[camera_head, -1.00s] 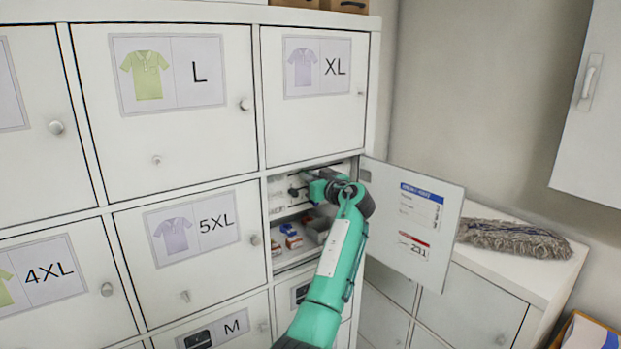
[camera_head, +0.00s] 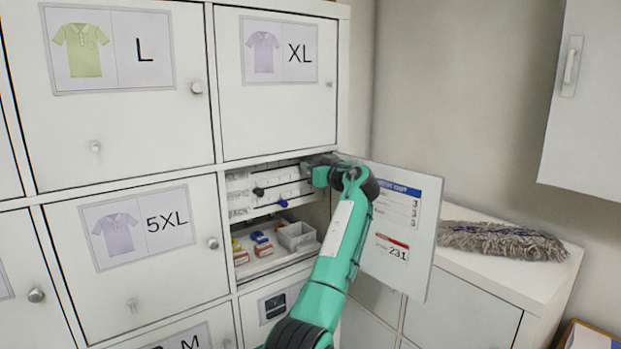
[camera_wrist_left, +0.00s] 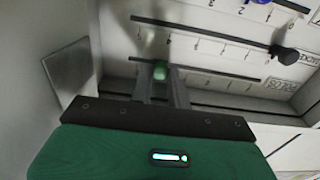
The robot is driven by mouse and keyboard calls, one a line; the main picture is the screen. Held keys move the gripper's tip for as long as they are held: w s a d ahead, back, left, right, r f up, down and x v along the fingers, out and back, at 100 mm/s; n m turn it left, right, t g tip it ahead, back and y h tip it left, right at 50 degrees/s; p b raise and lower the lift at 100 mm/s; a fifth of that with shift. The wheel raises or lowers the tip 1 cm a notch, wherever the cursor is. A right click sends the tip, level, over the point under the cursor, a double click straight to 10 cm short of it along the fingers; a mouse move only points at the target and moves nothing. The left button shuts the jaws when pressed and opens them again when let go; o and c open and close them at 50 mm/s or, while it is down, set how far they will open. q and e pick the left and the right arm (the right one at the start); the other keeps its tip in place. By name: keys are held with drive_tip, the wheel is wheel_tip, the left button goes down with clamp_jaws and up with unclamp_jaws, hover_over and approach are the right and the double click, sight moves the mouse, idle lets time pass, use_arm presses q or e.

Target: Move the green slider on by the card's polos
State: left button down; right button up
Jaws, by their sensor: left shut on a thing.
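The green slider (camera_wrist_left: 160,68) is a small green knob on the lowest slot in the left wrist view, towards that slot's left end. My left gripper (camera_wrist_left: 161,82) is shut on it, a finger on each side. In the head view the left gripper (camera_head: 322,176) reaches into the open locker near its right side; its fingertips and the green slider are hidden there. The card (camera_head: 397,205) hangs on the open door's inner face; its lines show several 3s, but the words are too small to read surely. The right gripper is not in view.
A black slider (camera_head: 258,192) and a blue slider (camera_head: 282,203) sit on the white scale panel. Below are small boxes (camera_head: 262,248) and a grey bin (camera_head: 297,237). The open door (camera_head: 428,250) stands right of my arm. A mop head (camera_head: 500,241) lies on the low cabinet.

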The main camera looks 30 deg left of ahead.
use_arm(q)
drive_tip(key=shift+s+a+r, duration=0.1)
drive_tip(key=shift+s+a, duration=0.05)
drive_tip(key=shift+s, duration=0.2)
drive_tip(key=c, duration=1.3)
unclamp_jaws()
drive_tip(key=shift+w, duration=0.15)
drive_tip(key=b+v, duration=0.5)
drive_tip(key=v, duration=0.9)
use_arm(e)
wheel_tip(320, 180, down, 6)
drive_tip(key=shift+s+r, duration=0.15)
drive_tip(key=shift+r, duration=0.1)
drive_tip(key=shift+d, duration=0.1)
